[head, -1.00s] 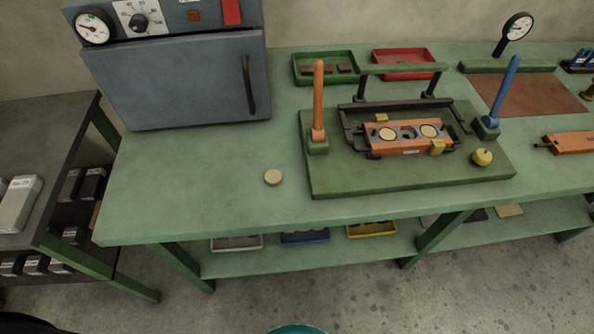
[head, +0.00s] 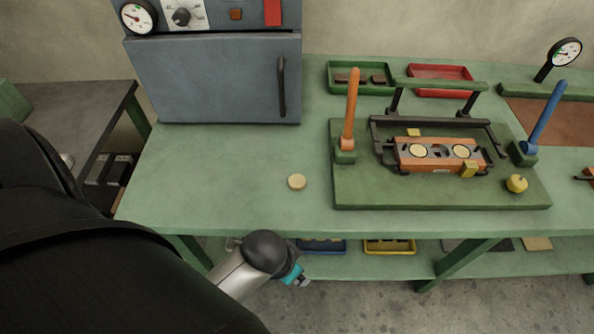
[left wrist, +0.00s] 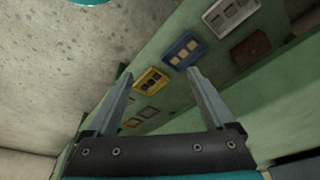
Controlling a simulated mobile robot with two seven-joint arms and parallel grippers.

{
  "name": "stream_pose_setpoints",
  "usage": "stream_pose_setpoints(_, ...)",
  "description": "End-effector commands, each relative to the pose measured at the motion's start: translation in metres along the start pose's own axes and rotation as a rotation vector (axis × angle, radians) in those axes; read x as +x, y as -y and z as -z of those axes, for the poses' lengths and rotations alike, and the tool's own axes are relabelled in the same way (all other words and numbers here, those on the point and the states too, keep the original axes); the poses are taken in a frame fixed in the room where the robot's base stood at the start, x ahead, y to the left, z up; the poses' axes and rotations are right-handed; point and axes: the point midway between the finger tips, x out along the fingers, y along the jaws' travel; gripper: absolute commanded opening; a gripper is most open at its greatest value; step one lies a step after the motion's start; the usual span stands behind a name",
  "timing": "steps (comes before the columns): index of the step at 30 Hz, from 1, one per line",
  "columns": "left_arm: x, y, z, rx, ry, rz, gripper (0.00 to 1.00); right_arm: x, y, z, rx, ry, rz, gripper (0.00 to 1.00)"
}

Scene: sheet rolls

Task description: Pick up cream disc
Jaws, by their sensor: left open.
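A small cream disc (head: 297,182) lies flat on the green bench top (head: 220,190), left of the green fixture board. Two more cream discs, a left one (head: 418,151) and a right one (head: 461,151), sit in the orange holder (head: 440,164) on that board. My left gripper (head: 303,284) is low in front of the bench's front edge, below and apart from the loose disc. In the left wrist view its two fingers (left wrist: 165,95) are spread with nothing between them. The cream disc is not visible in that view. My right gripper is not in view.
An orange upright handle (head: 350,108) and a blue one (head: 546,112) stand on the fixture board (head: 400,195). A blue-grey oven (head: 215,80) stands at the back left. Trays, including a yellow one (head: 389,246), sit on the lower shelf. The bench top around the loose disc is clear.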

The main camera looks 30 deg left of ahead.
Motion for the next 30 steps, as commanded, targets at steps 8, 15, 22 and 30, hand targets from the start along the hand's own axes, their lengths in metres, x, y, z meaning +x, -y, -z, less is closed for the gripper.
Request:
stream_pose_setpoints(8, -0.067, -0.009, 0.043, 0.156, -0.074, -0.040, 0.87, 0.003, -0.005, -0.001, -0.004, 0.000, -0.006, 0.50)
stream_pose_setpoints(15, -0.073, -0.028, 0.090, 0.530, -0.130, -0.116, 0.87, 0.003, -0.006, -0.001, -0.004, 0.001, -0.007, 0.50)
stream_pose_setpoints(22, -0.084, -0.029, 0.134, 1.041, -0.143, -0.158, 0.87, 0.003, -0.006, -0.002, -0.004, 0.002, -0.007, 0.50)
stream_pose_setpoints(30, -0.107, 0.018, 0.168, 1.586, -0.041, -0.174, 0.87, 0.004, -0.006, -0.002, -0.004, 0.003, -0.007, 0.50)
